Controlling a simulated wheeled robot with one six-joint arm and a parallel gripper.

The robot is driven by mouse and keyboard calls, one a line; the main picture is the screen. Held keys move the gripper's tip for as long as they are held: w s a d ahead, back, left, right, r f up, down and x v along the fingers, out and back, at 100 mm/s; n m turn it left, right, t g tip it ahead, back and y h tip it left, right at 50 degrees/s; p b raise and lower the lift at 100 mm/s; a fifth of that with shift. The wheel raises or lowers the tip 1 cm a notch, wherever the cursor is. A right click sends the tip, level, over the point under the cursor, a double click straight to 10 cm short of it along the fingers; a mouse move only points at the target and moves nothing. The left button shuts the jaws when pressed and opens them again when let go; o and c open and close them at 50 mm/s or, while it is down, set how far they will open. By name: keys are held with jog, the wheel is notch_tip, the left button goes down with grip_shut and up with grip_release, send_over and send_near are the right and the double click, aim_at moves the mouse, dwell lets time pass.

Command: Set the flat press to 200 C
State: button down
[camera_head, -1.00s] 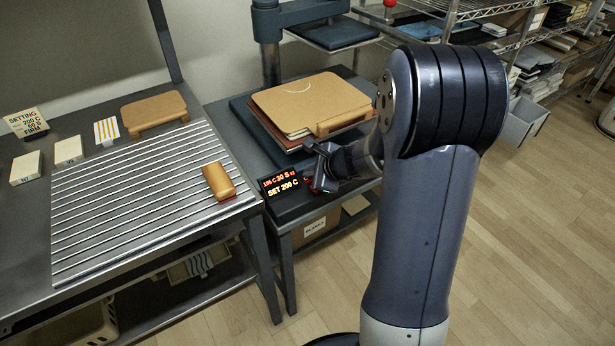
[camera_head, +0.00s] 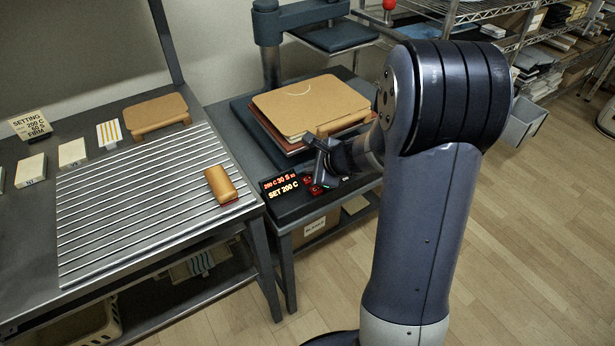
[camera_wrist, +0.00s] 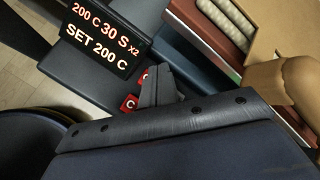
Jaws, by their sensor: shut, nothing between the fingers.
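The flat press has a control box with a lit display (camera_head: 282,186) at the front of its dark table. The display's top line reads 200 C 30 S x2 and its lower line SET 200 C; the same display is clear in the wrist view (camera_wrist: 100,38). Red buttons (camera_head: 315,189) sit just right of the display, and one red key shows in the wrist view (camera_wrist: 129,103). My gripper (camera_head: 321,178) is shut and empty, its tips close over the buttons. Its fingers (camera_wrist: 160,88) partly hide the keys, and I cannot tell whether they touch.
Brown boards and folders (camera_head: 312,105) lie stacked on the press behind my gripper. The raised press plate (camera_head: 340,38) is at the back. A setting card (camera_head: 30,122) reading 200 C and FIRM stands at the left. A tan block (camera_head: 220,184) lies on the slatted rack (camera_head: 130,205).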

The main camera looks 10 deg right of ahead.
jog(key=shift+r+p, duration=1.45)
jog(key=shift+r, duration=0.6)
